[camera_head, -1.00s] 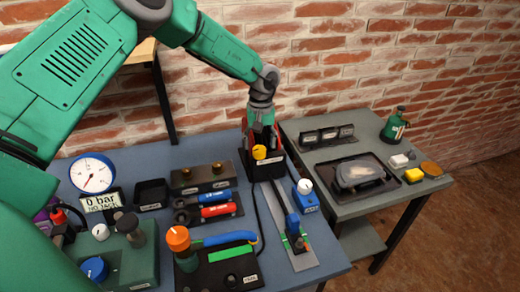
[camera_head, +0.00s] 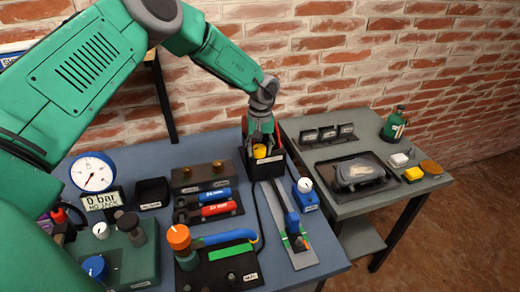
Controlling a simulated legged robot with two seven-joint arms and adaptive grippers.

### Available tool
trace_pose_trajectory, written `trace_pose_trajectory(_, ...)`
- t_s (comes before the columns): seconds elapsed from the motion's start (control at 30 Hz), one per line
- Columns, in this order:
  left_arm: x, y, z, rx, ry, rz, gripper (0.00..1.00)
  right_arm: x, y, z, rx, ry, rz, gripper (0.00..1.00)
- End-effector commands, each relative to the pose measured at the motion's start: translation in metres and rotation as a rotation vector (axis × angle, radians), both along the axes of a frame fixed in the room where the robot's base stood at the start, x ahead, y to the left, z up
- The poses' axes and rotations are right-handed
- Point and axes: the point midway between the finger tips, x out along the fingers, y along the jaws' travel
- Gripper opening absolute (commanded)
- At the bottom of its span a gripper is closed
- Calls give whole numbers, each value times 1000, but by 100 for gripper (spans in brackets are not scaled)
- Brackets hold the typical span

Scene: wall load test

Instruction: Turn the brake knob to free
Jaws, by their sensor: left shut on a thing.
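A yellow knob (camera_head: 259,152) sits on top of a black box (camera_head: 262,170) at the back right of the blue table; its label is too small to read. My left gripper (camera_head: 261,146) points down over this knob, its fingers shut around it and partly hiding it. A white knob (camera_head: 305,185) stands on a small blue box (camera_head: 306,200) just to the right and nearer. I cannot read which knob is marked as the brake. My right gripper is not in view.
A long grey rail (camera_head: 285,225) with a blue lever runs forward from the black box. Red and blue tools (camera_head: 215,210), a dial gauge (camera_head: 93,172) and an orange-knobbed unit (camera_head: 179,238) fill the left. A grey side table (camera_head: 375,135) stands right.

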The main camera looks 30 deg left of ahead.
Motion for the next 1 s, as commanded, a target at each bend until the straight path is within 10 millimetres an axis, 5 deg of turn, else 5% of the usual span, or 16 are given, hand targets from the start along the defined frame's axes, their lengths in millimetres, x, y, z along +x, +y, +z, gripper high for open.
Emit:
trace_pose_trajectory(0.37, 0, 1, -1, -5, 0, 185, 7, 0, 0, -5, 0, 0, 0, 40)
trace_pose_trajectory(1.0, 2, 0, 1, -1, -1, 782, 7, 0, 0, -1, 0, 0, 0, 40)
